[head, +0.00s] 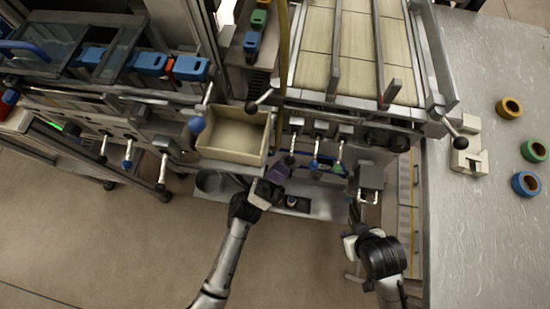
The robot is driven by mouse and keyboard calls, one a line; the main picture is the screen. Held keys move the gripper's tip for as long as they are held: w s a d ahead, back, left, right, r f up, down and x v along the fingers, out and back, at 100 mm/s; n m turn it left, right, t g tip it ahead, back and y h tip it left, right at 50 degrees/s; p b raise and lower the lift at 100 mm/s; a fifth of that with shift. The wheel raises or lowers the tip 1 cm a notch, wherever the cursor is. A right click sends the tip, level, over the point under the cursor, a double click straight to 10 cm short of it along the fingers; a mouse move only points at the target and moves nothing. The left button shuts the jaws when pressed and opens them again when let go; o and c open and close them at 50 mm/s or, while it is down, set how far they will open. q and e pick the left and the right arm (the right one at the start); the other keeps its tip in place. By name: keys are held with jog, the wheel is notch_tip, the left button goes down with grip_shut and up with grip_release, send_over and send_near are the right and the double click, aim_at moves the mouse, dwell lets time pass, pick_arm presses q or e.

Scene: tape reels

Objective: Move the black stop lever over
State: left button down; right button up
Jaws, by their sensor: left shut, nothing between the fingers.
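Several small levers hang from the front of the machine in the head view. The one with a black knob (290,159) is at the left of its row, beside a blue-knobbed lever (314,163). My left gripper (278,173) is just below and left of that black knob, under the front edge of the bin. It is shut and empty, and I cannot tell whether it touches the lever. My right gripper (354,212) is lower right, below a grey block; its fingers are too small and partly hidden to read. Other black-knobbed levers stand by the bin (252,106) and at the right (460,142).
An open tan bin (232,160) sits left of the lever row. A slatted conveyor (354,50) lies behind. The floor in front is clear.

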pick_arm(q)
jog(key=s+a+f+n+t+y+p, duration=0.1)
jog(key=s+a+f, duration=0.3)
jog(key=s+a, duration=0.4)
jog(key=shift+s+a+f+n+y, duration=0.15)
jog(key=shift+s+f+n+y, duration=0.15)
jog(key=shift+f, duration=0.05)
pick_arm(e)
jog(key=r, duration=0.3)
jog(key=shift+w+a, duration=0.2)
jog(key=shift+w, duration=0.05)
dwell(0.4)
